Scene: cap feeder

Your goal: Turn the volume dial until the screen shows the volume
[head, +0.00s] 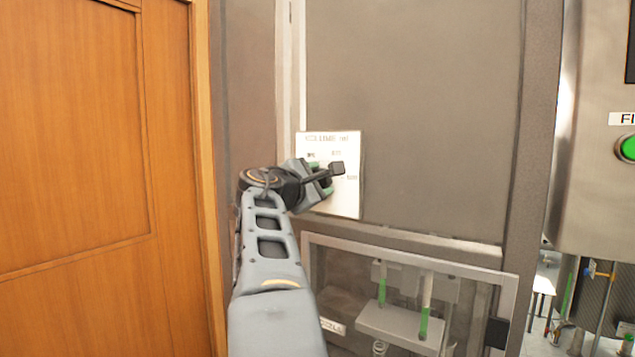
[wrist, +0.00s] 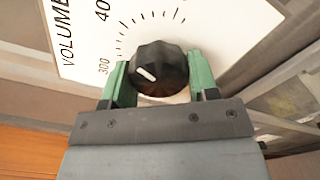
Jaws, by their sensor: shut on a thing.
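The volume dial (wrist: 158,68) is a black ribbed knob with a white pointer mark, in the middle of the wrist view. It sits on a white panel (wrist: 215,30) printed with "VOLUME", tick marks and the numbers 300 and 40-something, cut off at the edge. The white pointer mark lies at the knob's left, slanted. My gripper (wrist: 160,80) has its green fingers on both sides of the dial, shut on it. In the head view my gripper (head: 325,182) is at the white panel (head: 349,205) and hides the dial. No screen reading is legible.
An orange wooden door (head: 75,150) stands at the left. Below the panel is a glazed compartment (head: 410,260) with green-tipped parts. A steel machine (head: 595,190) with a green button (head: 627,148) stands at the right. The grey wall (head: 420,110) right of the panel is clear.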

